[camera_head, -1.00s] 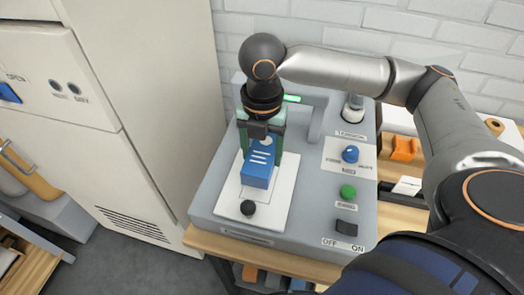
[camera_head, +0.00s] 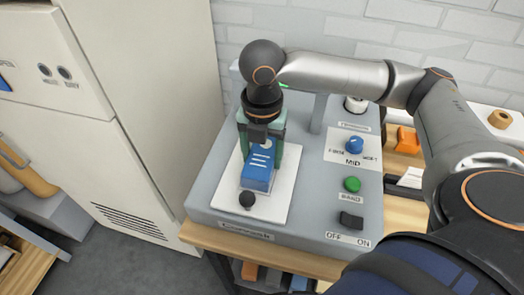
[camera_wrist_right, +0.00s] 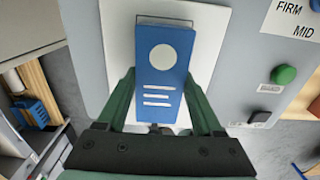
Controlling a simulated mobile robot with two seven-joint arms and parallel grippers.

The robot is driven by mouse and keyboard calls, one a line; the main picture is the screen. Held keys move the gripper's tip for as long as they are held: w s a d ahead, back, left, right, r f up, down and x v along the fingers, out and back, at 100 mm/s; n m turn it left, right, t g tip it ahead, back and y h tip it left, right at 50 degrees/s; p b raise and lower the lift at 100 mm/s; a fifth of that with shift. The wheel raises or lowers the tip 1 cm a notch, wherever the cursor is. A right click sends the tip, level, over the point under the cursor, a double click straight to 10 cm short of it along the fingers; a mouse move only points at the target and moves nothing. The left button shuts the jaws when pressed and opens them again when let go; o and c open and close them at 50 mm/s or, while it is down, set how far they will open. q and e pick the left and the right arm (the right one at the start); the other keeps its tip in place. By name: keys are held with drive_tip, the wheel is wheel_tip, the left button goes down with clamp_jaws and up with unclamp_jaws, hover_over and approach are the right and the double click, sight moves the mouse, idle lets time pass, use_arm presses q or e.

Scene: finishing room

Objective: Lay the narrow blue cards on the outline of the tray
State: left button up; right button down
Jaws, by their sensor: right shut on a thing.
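The narrow blue cards (camera_head: 258,172) form a thick block with a white disc and white lines on top. It also shows in the right wrist view (camera_wrist_right: 163,78). My right gripper (camera_head: 261,156) has green fingers, pointing down, shut on the block's two long sides. The block is over the white tray (camera_head: 281,196) of the grey machine, behind the tray's black knob (camera_head: 247,199). I cannot tell whether its underside touches the tray. The tray also shows in the right wrist view (camera_wrist_right: 118,45). My left gripper is not in view.
Right of the tray are a blue dial (camera_head: 354,145), a green button (camera_head: 352,184) and a black OFF/ON switch (camera_head: 351,220). A pale cabinet (camera_head: 150,120) stands close on the left. An orange object (camera_head: 407,140) lies on the wooden bench at right.

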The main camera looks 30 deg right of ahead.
unclamp_jaws()
idle(0.3)
drive_tip(key=shift+r, duration=0.15)
idle(0.6)
drive_tip(key=shift+r+p, duration=0.95)
drive_tip(key=shift+p, duration=0.6)
wheel_tip(320, 180, up, 4)
drive_tip(key=p, duration=0.6)
drive_tip(key=shift+r, duration=0.25)
drive_tip(key=shift+r+p, duration=0.35)
drive_tip(key=shift+r, duration=0.45)
